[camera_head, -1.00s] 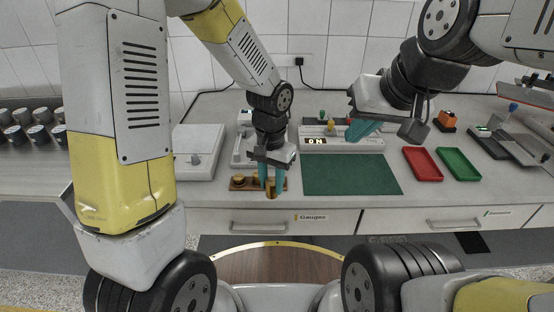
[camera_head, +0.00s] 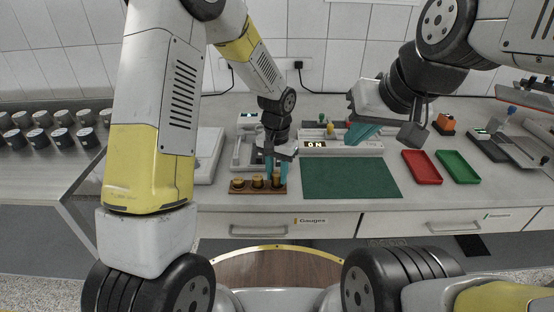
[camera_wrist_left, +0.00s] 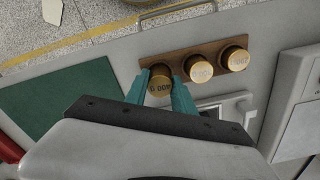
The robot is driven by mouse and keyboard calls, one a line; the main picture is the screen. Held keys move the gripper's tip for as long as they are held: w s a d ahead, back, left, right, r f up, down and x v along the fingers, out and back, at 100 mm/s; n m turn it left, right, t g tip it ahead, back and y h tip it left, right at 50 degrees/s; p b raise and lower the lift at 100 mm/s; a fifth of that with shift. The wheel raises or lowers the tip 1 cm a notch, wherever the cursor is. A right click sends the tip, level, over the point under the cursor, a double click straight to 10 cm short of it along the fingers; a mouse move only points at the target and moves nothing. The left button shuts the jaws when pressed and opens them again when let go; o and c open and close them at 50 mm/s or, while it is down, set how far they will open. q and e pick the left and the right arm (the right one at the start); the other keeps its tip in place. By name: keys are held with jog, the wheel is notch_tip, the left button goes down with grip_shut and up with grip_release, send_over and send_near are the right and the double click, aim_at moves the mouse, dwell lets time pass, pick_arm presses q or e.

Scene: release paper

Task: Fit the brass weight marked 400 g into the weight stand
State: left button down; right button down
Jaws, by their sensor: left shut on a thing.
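The brass weight marked 400 g (camera_wrist_left: 160,87) is between the teal fingers of my left gripper (camera_wrist_left: 160,92), which is shut on it. In the head view the left gripper (camera_head: 276,170) points down at the right end of the wooden weight stand (camera_head: 258,190). The held weight (camera_head: 276,181) is in line with two other brass weights on the stand. I cannot tell whether it is fully seated, as its base is hidden. The stand also shows in the left wrist view (camera_wrist_left: 180,58).
The two other brass weights (camera_wrist_left: 199,68) (camera_wrist_left: 235,58) stand beside the held one. A green mat (camera_head: 350,177) lies right of the stand, then a red tray (camera_head: 421,167) and a green tray (camera_head: 457,166). A balance stands behind the stand. The bench's front edge is close.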

aim_at(277, 173)
pick_arm(q)
jog(key=c, duration=1.1)
grip_release()
jog(key=shift+f, duration=0.1)
jog(key=shift+o, duration=0.2)
notch_tip(277, 173, up, 12)
jog(key=s+a+r+n+t+h, duration=0.1)
jog(key=s+a+r+n+t, duration=0.15)
jog(key=s+a+r, duration=0.8)
jog(key=s+a+r+n+t+h, duration=0.1)
jog(key=s+a+r+n+t, duration=0.1)
jog(key=s, duration=0.7)
jog(key=shift+a+r+t, duration=0.85)
jog(key=shift+r, duration=0.25)
